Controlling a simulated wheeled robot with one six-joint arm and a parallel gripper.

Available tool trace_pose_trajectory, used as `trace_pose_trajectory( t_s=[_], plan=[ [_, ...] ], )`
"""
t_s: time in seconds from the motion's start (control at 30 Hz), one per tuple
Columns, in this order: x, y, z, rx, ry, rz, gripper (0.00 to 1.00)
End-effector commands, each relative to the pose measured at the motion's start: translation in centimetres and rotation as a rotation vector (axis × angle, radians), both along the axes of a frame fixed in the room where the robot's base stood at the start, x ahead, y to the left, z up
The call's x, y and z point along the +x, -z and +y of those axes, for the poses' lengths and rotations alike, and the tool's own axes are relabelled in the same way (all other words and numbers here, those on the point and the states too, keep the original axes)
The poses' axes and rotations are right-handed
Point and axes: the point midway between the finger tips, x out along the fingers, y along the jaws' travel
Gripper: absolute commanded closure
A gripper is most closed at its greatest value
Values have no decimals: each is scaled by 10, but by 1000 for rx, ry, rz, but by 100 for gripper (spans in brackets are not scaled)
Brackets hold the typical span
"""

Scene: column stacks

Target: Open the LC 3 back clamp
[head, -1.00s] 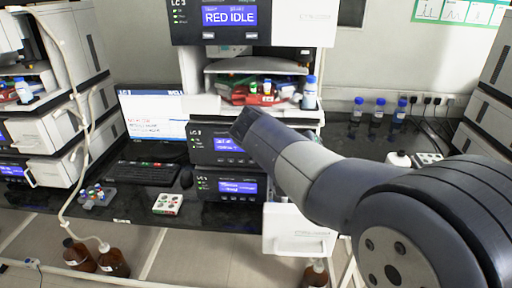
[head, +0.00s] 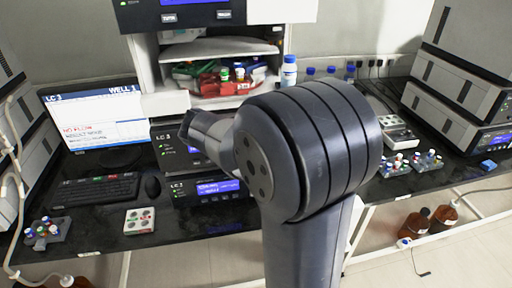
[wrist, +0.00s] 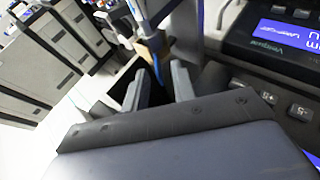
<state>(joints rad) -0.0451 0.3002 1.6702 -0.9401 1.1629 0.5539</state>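The LC 3 stack (head: 190,165) stands in the middle of the head view, its dark modules partly hidden by my arm. A tan, block-like part (wrist: 152,46) with blue and clear tubing lies just beyond the fingertips. I cannot tell whether it is the back clamp. No clamp can be made out in the head view. A dark module with a lit blue display (wrist: 285,38) is at the right of the wrist view.
A monitor (head: 97,118), keyboard (head: 95,190) and mouse (head: 152,187) are left of the stack. Another instrument stack (head: 468,75) stands at the right. Brown bottles (head: 415,224) are on the floor.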

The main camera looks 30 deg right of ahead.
Motion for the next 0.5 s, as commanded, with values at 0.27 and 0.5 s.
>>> trace_pose_trajectory(
  t_s=[0.27,0.5],
  plan=[
    [0,0,0,0,1,1,88],
    [0,0,0,0,1,1,100]
  ],
)
